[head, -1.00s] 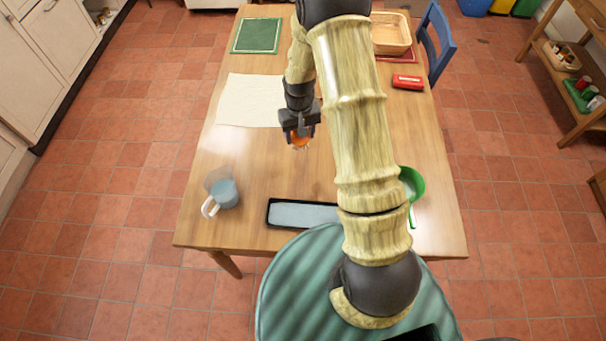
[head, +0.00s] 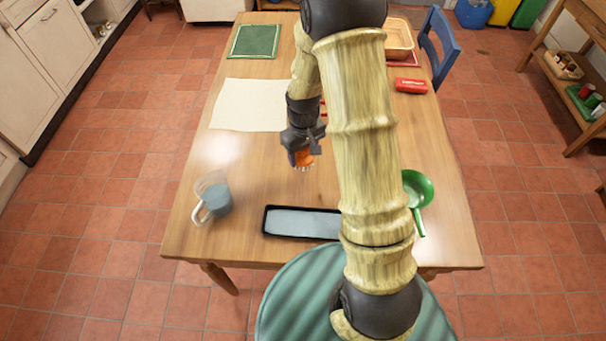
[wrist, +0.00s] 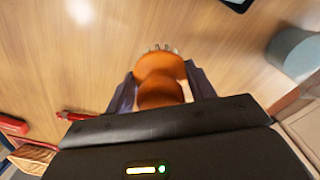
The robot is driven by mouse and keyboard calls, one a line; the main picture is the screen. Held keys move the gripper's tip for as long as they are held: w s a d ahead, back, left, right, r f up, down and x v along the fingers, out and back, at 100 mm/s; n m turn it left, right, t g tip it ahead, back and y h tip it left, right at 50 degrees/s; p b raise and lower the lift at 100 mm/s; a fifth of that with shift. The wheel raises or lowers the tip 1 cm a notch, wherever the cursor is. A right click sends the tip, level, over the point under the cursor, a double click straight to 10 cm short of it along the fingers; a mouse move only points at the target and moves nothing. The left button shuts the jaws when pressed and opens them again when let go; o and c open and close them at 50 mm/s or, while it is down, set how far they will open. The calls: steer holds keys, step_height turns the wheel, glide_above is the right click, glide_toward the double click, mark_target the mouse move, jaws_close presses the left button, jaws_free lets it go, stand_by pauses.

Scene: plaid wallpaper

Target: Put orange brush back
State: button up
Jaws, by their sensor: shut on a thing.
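The orange brush (head: 304,158) is between the fingers of my gripper (head: 302,146), above the middle of the wooden table. In the wrist view the brush (wrist: 160,85) shows an orange body with pale bristles at its far end, and the gripper's fingers (wrist: 160,92) are shut on it from both sides. A black tray with a blue-grey inside (head: 300,222) lies on the table nearer to me, below the brush in the head view. My arm hides part of the table.
A clear mug with blue-grey contents (head: 212,200) stands at the near left. A green pan (head: 420,188) is at the right. A cream cloth (head: 247,105), a green mat (head: 254,41), a red box (head: 411,86) and a basket (head: 398,38) are farther back. A blue chair (head: 437,44) stands at the right edge.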

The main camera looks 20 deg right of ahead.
mark_target(303, 162)
step_height(303, 162, down, 4)
steer(key=shift+f, duration=0.15)
steer(key=shift+f+p, duration=0.3)
steer(key=shift+f, duration=1.8)
steer(key=shift+f, duration=0.15)
steer(key=o, duration=0.9)
